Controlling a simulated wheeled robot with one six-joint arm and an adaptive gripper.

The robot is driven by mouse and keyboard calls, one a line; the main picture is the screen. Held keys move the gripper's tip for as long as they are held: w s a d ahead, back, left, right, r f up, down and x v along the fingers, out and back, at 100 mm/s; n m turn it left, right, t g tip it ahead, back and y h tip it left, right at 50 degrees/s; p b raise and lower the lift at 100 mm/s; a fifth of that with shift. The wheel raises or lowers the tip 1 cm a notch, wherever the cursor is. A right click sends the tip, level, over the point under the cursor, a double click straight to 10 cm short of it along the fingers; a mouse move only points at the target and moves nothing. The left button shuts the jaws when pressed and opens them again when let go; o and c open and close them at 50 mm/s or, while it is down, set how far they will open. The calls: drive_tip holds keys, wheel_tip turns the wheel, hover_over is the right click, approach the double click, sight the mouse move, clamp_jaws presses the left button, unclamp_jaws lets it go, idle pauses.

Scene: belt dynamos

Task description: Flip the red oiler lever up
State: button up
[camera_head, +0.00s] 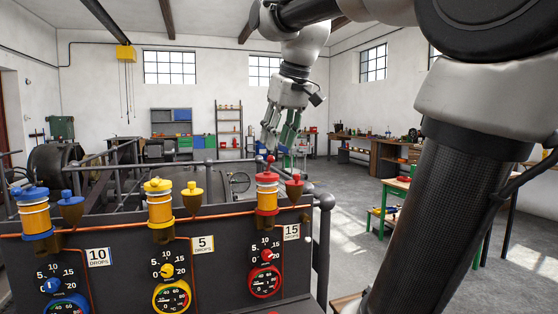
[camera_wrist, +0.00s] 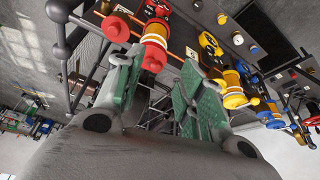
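The red oiler (camera_head: 267,192) stands on the dark panel's top at the right, with an amber glass body and a red cap. A small red lever knob (camera_head: 270,159) stands at its top; whether it is up or down is hard to tell. A red funnel cup (camera_head: 294,188) is just right of it. My gripper (camera_head: 279,140) hangs above the oiler, green fingers apart and empty. In the wrist view the red oiler (camera_wrist: 154,42) lies just beyond my open fingers (camera_wrist: 160,80), nearer the left one; its lever is not clearly distinguishable there.
A yellow oiler (camera_head: 159,203) and a blue oiler (camera_head: 34,213) stand to the left on the same panel (camera_head: 120,275), each beside a funnel cup. Dials sit below. Grey railings (camera_head: 323,245) surround the machine.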

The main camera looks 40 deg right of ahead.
sight(271, 159)
drive_tip(key=x, duration=0.4)
drive_tip(key=w+x, duration=0.1)
drive_tip(key=x, duration=0.2)
drive_tip(key=shift+w+d+r, duration=0.1)
drive_tip(key=shift+w+r, duration=0.05)
drive_tip(key=shift+r, duration=0.1)
clamp_jaws()
